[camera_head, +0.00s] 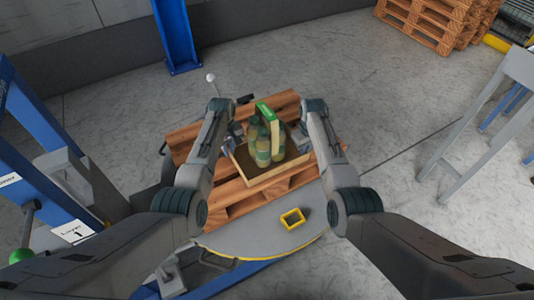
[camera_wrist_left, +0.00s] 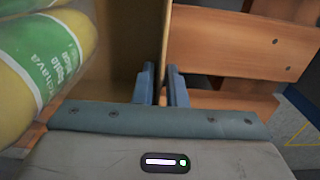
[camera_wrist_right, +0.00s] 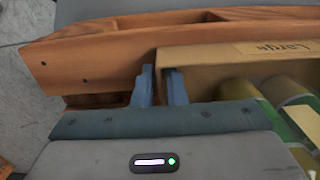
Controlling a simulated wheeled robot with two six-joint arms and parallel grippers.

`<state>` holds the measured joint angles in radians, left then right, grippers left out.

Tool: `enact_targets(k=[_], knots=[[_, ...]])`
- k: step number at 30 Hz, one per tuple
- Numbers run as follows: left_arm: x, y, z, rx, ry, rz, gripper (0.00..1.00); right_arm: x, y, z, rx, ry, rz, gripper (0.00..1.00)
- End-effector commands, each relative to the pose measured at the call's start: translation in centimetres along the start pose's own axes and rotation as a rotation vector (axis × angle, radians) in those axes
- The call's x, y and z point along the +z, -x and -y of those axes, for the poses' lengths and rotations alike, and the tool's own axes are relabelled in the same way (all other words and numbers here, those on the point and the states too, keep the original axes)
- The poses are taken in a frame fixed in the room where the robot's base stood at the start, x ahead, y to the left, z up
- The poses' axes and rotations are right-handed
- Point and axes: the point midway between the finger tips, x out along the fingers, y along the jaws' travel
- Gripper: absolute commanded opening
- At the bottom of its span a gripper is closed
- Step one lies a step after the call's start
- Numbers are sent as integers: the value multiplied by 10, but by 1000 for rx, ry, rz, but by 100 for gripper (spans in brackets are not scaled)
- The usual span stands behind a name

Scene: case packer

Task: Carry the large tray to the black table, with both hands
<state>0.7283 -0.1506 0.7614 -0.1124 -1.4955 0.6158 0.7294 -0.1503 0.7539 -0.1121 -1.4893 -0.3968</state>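The large tray (camera_head: 262,181) is an open cardboard tray holding several green-labelled bottles (camera_head: 262,150) and a green-topped carton (camera_head: 267,113). It is over a wooden pallet; I cannot tell whether it touches it. Its wall reads "Large" in the right wrist view (camera_wrist_right: 230,55). My left gripper (camera_head: 238,132) is at the tray's left side, its fingers close on both faces of the wall (camera_wrist_left: 166,40). My right gripper (camera_head: 298,138) is at the right side, fingers likewise close around the wall edge (camera_wrist_right: 160,75). Both look shut on the tray. No black table is recognisable.
The wooden pallet (camera_head: 230,195) lies under the tray. A blue post (camera_head: 180,35) stands behind, and a blue frame (camera_head: 40,120) at left. A grey table (camera_head: 505,95) stands at right, with stacked pallets (camera_head: 430,20) at the back. The floor between is clear.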

Motion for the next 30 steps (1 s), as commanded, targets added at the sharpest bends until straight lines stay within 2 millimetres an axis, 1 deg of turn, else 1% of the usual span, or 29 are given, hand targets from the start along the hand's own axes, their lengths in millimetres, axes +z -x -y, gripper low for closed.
enact_targets(k=[2, 9, 17, 23, 30], knots=[[0, 0, 0, 0, 0, 0, 0, 0, 0, 0, 0, 0, 0, 0], [0, 0, 0, 0, 0, 0, 0, 0, 0, 0, 0, 0, 0, 0], [-1, 5, 0, 1, 0, -2, 0, -1, 5, 0, 1, 0, -2, 0], [-1, 17, -1, 1, 0, -2, 0, -1, 18, 0, 1, 0, -2, 0], [-1, 38, -1, 1, 0, -2, 0, -1, 38, 0, 1, 0, -2, 0]])
